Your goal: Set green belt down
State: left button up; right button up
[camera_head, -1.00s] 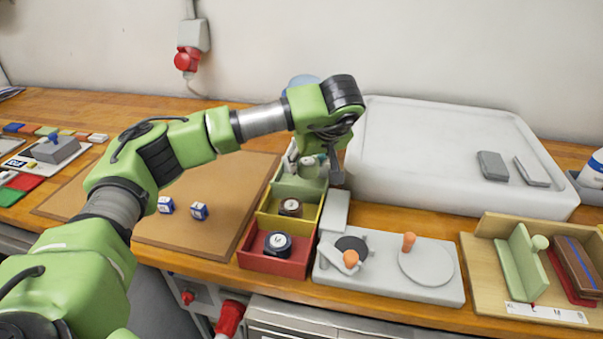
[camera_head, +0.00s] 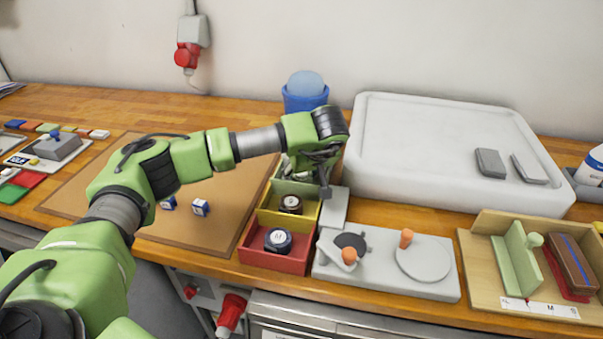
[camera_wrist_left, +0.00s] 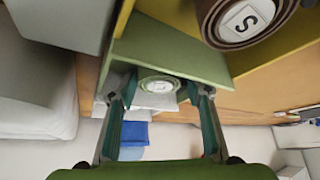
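The green belt (camera_wrist_left: 159,86) is a small roll with a pale label, seen in the left wrist view between the two fingertips of my left gripper (camera_wrist_left: 160,93). The fingertips flank it closely on both sides and appear to hold it at the edge of the green compartment (camera_wrist_left: 170,55). In the head view my left gripper (camera_head: 306,180) is over the rear green compartment of the bin row, and its wrist and fingers mostly hide the belt. My right gripper is not in view.
A brown belt roll (camera_head: 290,204) sits in the yellow compartment (camera_head: 267,217), and a dark roll (camera_head: 278,241) in the red one (camera_head: 255,258). A grey fixture (camera_head: 385,284) and large white tray (camera_head: 385,182) stand to the right. A blue bin (camera_head: 305,102) stands behind.

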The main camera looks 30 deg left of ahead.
pick_arm(q)
jog(key=shift+r, duration=0.15)
jog(key=shift+d+r, duration=0.1)
jog(key=shift+r, duration=0.05)
jog(key=b+v, duration=0.1)
jog(key=v, duration=1)
jog(key=shift+s+r, duration=0.15)
jog(key=shift+r, duration=0.2)
